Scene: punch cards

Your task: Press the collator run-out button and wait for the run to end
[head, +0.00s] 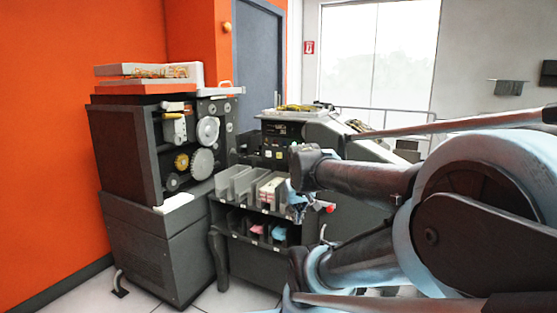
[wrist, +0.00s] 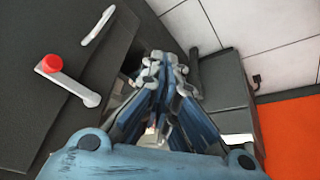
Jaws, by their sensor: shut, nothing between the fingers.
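A dark grey machine with a control panel (head: 283,130) stands in the middle of the head view, behind a card rack. Small pale and green spots show on its front, but I cannot tell which, if any, is the run-out button. My gripper (head: 297,203) is in front of this machine, at the right end of the rack, low and partly hidden by my arm. In the wrist view my gripper (wrist: 165,62) is shut and empty. A red knob (wrist: 50,63) on a pale lever is to its left, apart from the fingers; the knob also shows in the head view (head: 330,209).
A tall dark machine (head: 125,150) with gears stands at the left by the orange wall. The card rack (head: 222,208) holds trays and coloured cards. A pale curved handle (wrist: 98,25) is near the knob. Tiled floor (wrist: 215,25) is clear at the upper right of the wrist view.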

